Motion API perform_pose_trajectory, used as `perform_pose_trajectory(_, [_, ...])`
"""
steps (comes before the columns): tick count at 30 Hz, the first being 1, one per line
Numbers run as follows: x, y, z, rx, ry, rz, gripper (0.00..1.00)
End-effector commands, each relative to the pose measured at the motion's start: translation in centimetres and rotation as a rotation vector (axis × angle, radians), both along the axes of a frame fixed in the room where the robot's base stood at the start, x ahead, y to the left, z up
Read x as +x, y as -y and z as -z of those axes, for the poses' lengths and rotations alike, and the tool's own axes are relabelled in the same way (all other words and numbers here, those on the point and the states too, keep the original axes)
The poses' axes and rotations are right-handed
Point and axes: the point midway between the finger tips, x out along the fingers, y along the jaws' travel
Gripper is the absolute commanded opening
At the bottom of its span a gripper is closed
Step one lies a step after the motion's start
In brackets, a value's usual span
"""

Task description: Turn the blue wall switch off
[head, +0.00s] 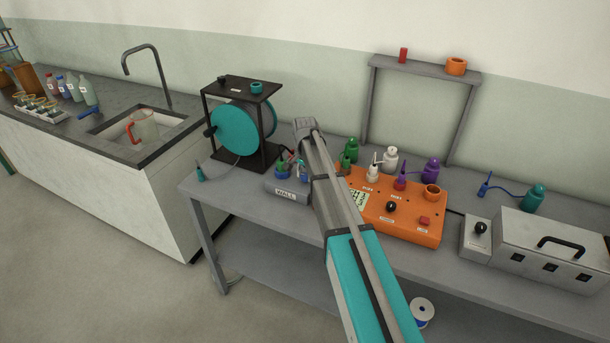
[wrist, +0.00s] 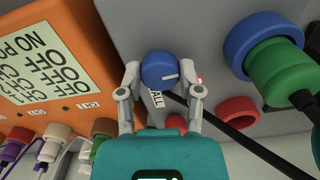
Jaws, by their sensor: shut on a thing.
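The blue switch (wrist: 158,70) is a round knob on a grey box (wrist: 205,25). Its white pointer line points right in the wrist view, towards a small red lamp (wrist: 199,80). My gripper (wrist: 160,76) is shut on the knob, one finger on each side. The label on the box is partly covered by the gripper; "ALL" shows. In the head view the grey box labelled WALL (head: 287,192) stands on the bench, left of my arm. I cannot make out the knob or my fingertips there.
A green plug (wrist: 282,72) sits in a blue socket close to the right finger, with a red socket (wrist: 238,112) and black cable nearby. An orange panel (head: 410,218) stands right of my arm. A teal cable reel (head: 236,130) stands behind the box.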

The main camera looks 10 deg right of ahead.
Motion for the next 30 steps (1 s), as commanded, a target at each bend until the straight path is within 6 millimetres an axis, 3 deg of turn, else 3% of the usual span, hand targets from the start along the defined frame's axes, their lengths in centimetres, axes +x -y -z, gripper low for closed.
perform_pose_trajectory(30, [-0.14,0.07,0.03,-0.001,-0.002,-0.884,0.0])
